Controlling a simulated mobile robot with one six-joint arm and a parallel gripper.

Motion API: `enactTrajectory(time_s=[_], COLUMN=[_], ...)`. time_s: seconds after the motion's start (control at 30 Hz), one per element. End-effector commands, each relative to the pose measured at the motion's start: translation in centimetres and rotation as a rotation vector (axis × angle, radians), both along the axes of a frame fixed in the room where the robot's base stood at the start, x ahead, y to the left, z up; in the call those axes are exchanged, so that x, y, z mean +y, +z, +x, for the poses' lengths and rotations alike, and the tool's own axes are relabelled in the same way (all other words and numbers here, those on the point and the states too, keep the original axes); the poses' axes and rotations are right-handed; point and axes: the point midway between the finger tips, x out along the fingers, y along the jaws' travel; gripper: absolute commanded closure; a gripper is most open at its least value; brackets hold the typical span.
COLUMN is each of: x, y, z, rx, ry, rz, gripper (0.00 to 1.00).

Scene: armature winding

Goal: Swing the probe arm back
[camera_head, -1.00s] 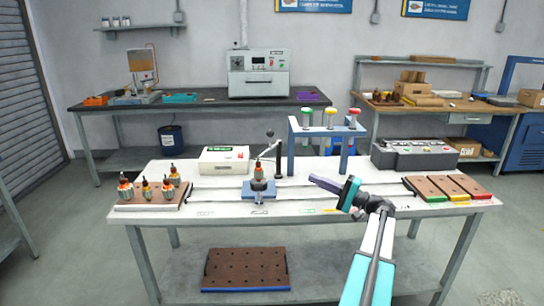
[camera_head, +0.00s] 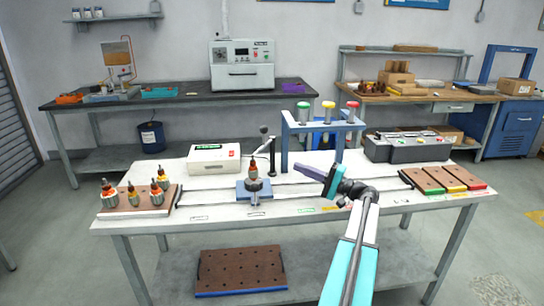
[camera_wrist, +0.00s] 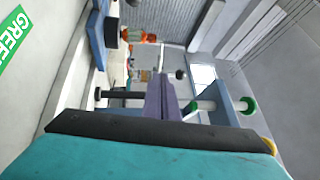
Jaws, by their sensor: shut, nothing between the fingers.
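The probe arm (camera_head: 262,147) is a thin dark arm with a ball knob on a black post (camera_head: 272,158). It leans from the post toward an orange-tipped armature (camera_head: 253,174), which stands upright in a blue fixture (camera_head: 254,191). I cannot tell whether its tip touches the armature. My gripper (camera_head: 298,168), with purple fingers, is shut and empty. It is to the right of the post and apart from it in the head view. In the wrist view the shut fingers (camera_wrist: 160,97) point toward the dark post (camera_wrist: 122,95), partly hiding the area beyond.
A blue stand (camera_head: 286,150) with green, yellow and red topped columns stands close behind my gripper. A white box (camera_head: 213,158) is behind left. An armature tray (camera_head: 155,208) is at the left, and coloured trays (camera_head: 443,180) are at the right. The front strip of the bench is clear.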

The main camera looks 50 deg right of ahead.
Motion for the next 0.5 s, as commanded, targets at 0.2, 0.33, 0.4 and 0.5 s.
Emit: enactTrajectory(time_s=[0.2,0.33,0.4,0.5], x=[0.1,0.4,0.6,1.0], y=[0.2,0.4,0.6,0.9], z=[0.6,1.6,2.4,3.7], rx=[0.000,0.000,0.000,0.000], ry=[-0.002,-0.001,-0.002,-0.001], rz=[0.000,0.000,-0.001,0.000], gripper=[1.00,1.00,1.00,1.00])
